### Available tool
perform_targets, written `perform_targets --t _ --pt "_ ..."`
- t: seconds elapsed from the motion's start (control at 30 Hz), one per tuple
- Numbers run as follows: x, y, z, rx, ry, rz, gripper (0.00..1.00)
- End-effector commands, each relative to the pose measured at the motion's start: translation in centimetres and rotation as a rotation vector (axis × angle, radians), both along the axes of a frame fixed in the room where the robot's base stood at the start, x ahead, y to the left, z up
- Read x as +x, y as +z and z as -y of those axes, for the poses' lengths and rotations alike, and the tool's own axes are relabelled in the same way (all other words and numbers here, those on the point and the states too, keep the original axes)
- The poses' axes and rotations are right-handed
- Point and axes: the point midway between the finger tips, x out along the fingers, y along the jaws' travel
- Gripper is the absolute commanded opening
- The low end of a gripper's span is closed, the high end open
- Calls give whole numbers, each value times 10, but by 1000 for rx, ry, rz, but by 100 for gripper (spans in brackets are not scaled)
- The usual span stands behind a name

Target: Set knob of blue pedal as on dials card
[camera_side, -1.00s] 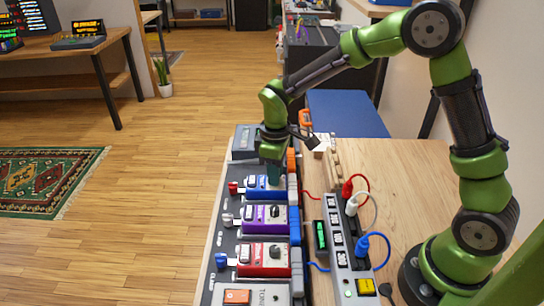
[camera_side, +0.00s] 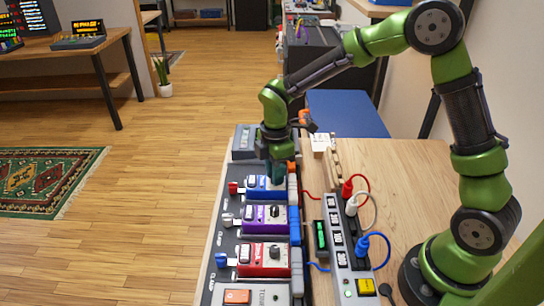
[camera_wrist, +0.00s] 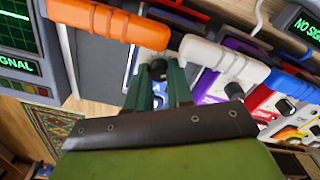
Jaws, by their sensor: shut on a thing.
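The blue pedal (camera_side: 254,186) sits on the long dark board at the far end of a row of pedals. My gripper (camera_side: 276,172) points straight down over its right part. In the wrist view, the teal fingers of my gripper (camera_wrist: 159,82) are shut on a dark round knob (camera_wrist: 158,66). The knob's pointer cannot be made out. A small pale card (camera_side: 320,142) stands at the table's far edge; its marks are too small to read.
The purple pedal (camera_side: 257,218) and red pedal (camera_side: 256,261) sit nearer on the same board. Orange, white and blue blocks line its right side. A power strip (camera_side: 341,240) with red, white and blue cables lies to the right. Bare table (camera_side: 405,190) lies beyond the strip.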

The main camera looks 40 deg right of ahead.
Motion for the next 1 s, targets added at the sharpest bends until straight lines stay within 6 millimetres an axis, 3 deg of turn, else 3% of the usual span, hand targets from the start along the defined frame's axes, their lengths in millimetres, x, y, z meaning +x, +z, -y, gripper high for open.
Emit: perform_targets --t 0.7,0.73,0.8,0.9,1.0 --pt "1 1 0 0 82 3 0" --pt "1 1 0 0 82 3 23" --pt "1 1 0 0 81 3 34" --pt "1 1 0 0 81 2 48" --pt "0 0 0 0 81 1 48"
